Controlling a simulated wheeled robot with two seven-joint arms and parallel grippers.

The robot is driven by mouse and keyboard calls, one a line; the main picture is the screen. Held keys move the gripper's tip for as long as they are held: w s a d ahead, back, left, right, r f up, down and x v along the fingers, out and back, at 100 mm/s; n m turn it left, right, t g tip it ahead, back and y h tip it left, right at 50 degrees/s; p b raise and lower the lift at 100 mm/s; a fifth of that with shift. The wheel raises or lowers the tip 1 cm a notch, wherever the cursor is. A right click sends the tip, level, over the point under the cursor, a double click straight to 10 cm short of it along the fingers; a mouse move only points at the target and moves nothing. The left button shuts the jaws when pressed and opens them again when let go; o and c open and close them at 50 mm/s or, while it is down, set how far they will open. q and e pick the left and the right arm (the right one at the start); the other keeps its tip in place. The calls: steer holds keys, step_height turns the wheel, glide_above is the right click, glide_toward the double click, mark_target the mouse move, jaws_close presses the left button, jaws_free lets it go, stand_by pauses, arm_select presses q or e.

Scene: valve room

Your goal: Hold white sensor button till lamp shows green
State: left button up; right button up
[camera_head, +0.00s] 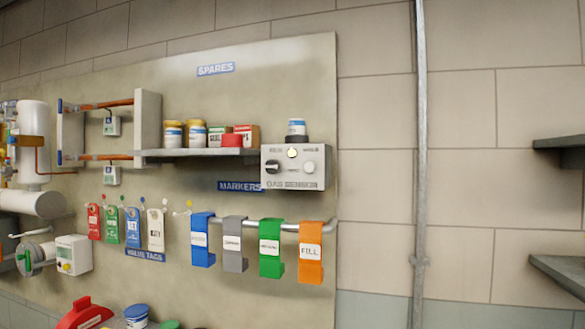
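A pale grey control box (291,176) is fixed to the wall board at the right end of the shelf. On its front, a round white button (309,167) sits at the right. A small lamp (292,153) near the top middle looks pale yellow, not green. A black knob (272,166) is at the left of the box. The printed labels on the box are too small to read. Neither of my grippers is in view, and nothing touches the button.
A shelf (200,153) with jars and small boxes adjoins the control box. Coloured holders, including an orange one (311,252), hang on a rail below. A vertical pipe (420,180) runs to the right.

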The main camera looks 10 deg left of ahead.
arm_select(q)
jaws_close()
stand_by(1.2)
